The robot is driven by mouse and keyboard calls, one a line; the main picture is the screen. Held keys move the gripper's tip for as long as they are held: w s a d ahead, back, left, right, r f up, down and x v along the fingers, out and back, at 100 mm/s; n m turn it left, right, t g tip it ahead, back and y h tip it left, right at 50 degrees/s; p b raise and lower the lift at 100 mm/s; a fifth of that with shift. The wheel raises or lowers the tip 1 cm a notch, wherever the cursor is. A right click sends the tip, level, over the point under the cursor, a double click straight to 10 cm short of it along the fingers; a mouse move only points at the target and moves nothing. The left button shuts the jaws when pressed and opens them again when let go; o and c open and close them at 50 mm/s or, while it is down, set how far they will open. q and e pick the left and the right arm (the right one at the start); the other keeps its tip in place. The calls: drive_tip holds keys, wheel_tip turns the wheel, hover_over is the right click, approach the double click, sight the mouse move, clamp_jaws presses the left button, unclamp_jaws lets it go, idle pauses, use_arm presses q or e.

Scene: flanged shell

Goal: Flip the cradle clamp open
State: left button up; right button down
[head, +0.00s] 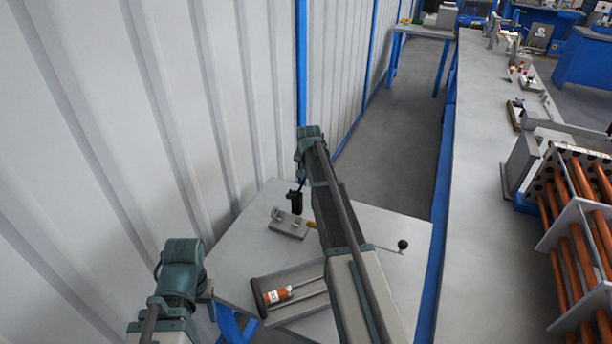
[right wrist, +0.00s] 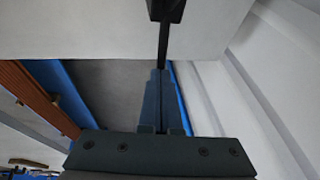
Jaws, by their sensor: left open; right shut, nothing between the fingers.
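On the small grey table, a grey block fitting (head: 290,223) lies flat with a yellow piece (head: 311,224) beside it. A thin rod with a black ball knob (head: 402,245) shows right of my right arm. I cannot tell for sure which part is the cradle clamp. A black upright piece (head: 295,201) stands behind the fitting. In the right wrist view, my right gripper (right wrist: 162,75) is shut and empty, with a black block on a thin stem (right wrist: 164,35) beyond its tips. My right arm hides part of the table. My left arm shows at lower left, its fingers hidden.
A tray (head: 262,303) holding an orange cylinder (head: 278,294) lies at the table's near side. A corrugated wall (head: 150,120) rises at left. A long bench (head: 470,200) with fittings and a copper tube bundle (head: 575,230) runs along the right.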

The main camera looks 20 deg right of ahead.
drive_tip(key=shift+w+d+f+g+y+b, duration=0.2)
drive_tip(key=shift+d+f+y, duration=0.05)
drive_tip(key=shift+f, duration=0.15)
drive_tip(key=shift+w+d+f+g+y+b, duration=0.2)
drive_tip(key=shift+f+y, duration=0.05)
drive_tip(key=shift+f, duration=0.15)
drive_tip(key=shift+r, duration=0.1)
drive_tip(key=p+v, duration=1.3)
drive_tip(key=shift+w+d+r+p, duration=0.3)
drive_tip(key=shift+d+r+p, duration=0.1)
drive_tip(key=shift+d+r, duration=0.15)
drive_tip(key=shift+a, duration=0.1)
